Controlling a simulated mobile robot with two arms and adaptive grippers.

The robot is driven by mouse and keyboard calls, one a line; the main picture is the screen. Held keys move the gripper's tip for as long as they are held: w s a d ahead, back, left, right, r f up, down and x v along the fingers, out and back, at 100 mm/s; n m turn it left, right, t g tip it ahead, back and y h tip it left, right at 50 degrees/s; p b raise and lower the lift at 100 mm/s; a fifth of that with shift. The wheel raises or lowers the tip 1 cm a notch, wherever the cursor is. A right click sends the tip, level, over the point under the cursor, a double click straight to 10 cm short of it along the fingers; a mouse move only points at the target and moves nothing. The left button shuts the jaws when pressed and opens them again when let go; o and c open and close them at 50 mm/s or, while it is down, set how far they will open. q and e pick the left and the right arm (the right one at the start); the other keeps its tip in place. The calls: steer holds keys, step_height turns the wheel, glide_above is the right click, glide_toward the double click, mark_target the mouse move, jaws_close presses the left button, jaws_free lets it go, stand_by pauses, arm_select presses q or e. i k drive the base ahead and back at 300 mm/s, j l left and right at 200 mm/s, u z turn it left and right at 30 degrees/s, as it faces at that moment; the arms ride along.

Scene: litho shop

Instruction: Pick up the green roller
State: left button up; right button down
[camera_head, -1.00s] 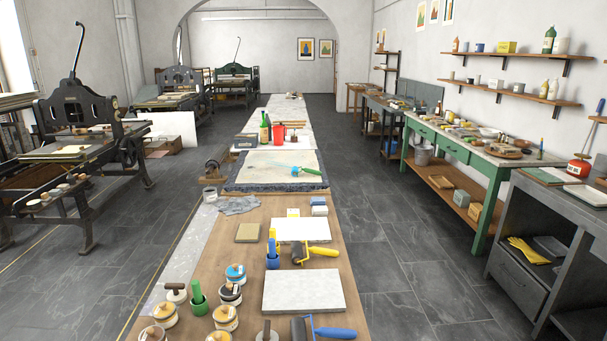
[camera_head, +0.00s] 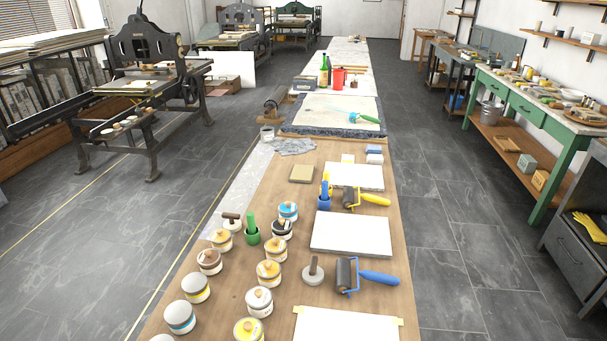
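The green roller (camera_head: 368,119) lies on the right part of a pale stone slab (camera_head: 318,108) with dark rough edges, midway down the long table. Its green handle points right, and its head, on the left, looks light blue. A roller with a yellow handle (camera_head: 374,199) and one with a blue handle (camera_head: 379,278) lie nearer on the wooden tabletop. Neither of my grippers is in view.
Several ink tins (camera_head: 196,287) crowd the near left of the wooden table (camera_head: 290,321). A green bottle (camera_head: 323,76) and a red jug (camera_head: 338,79) stand beyond the slab. Open grey floor (camera_head: 445,235) runs along the right side.

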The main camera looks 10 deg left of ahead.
mark_target(364, 116)
steer(key=z, duration=0.75)
steer(key=i+l+z, duration=0.15)
steer(key=l, duration=0.3)
steer(key=i+l+z, duration=0.2)
steer(key=l, duration=0.25)
steer(key=l+z, duration=0.15)
steer(key=l, duration=0.25)
steer(key=i+l+z, duration=0.15)
steer(key=l, duration=0.25)
steer(key=i+l+u, duration=0.25)
steer(key=i, duration=0.3)
steer(key=i+l+u, duration=0.3)
steer(key=i, duration=0.2)
steer(key=i+j+u, duration=0.2)
steer(key=i+u, duration=0.25)
steer(key=i, duration=0.35)
steer(key=i+u, duration=0.45)
steer(key=i, duration=1.35)
steer(key=i+l+u, duration=0.1)
steer(key=i, duration=0.95)
steer(key=i+l+u, duration=0.1)
steer(key=i+u, duration=0.4)
steer(key=i+l+u, duration=0.25)
steer(key=u, duration=0.25)
steer(key=i+l+u, duration=0.3)
steer(key=u, duration=0.2)
steer(key=i+l+u, duration=0.2)
steer(key=l+u, duration=0.3)
steer(key=l, duration=0.1)
